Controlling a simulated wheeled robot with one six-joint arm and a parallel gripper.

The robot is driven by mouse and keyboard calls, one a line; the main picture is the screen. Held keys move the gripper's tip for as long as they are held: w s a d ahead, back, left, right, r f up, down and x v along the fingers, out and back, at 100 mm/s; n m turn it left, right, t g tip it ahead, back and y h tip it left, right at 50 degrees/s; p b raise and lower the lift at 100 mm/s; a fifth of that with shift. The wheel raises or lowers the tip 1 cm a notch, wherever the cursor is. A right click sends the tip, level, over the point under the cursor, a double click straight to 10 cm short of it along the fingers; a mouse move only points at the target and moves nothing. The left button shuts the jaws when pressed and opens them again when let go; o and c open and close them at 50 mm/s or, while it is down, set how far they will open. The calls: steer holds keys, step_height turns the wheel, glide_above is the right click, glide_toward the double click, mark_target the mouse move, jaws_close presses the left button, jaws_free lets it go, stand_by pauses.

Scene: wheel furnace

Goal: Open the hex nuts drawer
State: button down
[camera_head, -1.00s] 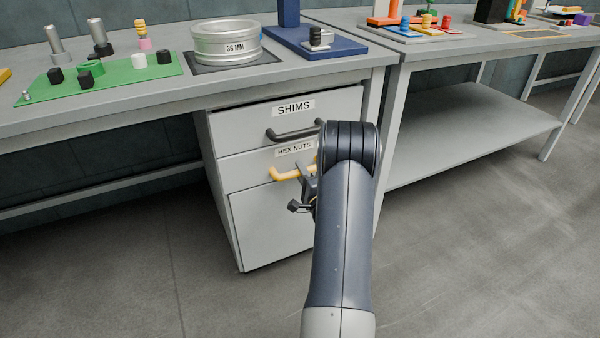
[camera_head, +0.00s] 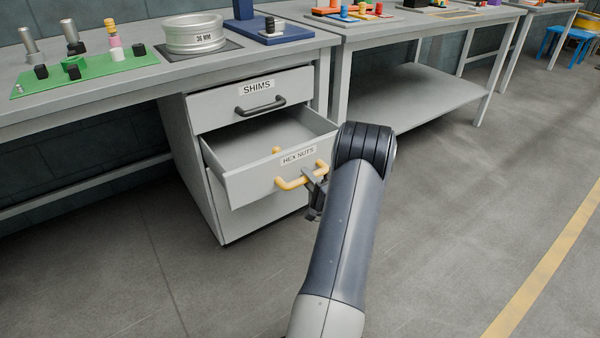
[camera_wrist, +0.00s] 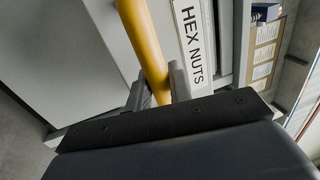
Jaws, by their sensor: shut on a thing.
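The hex nuts drawer (camera_head: 248,185) stands pulled well out of the cabinet below the worktable. Its front carries the label HEX NUTS and a yellow bar handle (camera_head: 289,184). A small yellow object (camera_head: 276,150) shows inside the drawer, partly hidden by its front. My gripper (camera_head: 313,182) is shut on the right part of the yellow handle. In the wrist view the yellow handle (camera_wrist: 143,40) runs between the two fingers of my gripper (camera_wrist: 160,85), beside the HEX NUTS label (camera_wrist: 192,42). My arm hides part of the area right of the drawer.
The shims drawer (camera_head: 220,110) above, with a dark handle, is shut. The worktable (camera_head: 120,95) holds a green mat (camera_head: 100,74) with several parts and a 36 MM wheel rim (camera_head: 193,36). Open floor (camera_head: 450,190) lies to the right.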

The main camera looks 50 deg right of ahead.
steer(key=r+v, duration=0.1)
steer(key=v, duration=0.6)
steer(key=shift+s+p, duration=0.3)
steer(key=shift+p, duration=0.05)
steer(key=shift+r, duration=0.15)
steer(key=c, duration=1.3)
jaws_free()
steer(key=shift+c, duration=0.2)
steer(key=p+v, duration=0.2)
steer(key=v, duration=0.8)
steer(key=shift+s+a, duration=0.2)
steer(key=shift+s, duration=0.15)
steer(key=shift+w, duration=0.1)
steer(key=b+x, duration=0.2)
steer(key=x, duration=0.9)
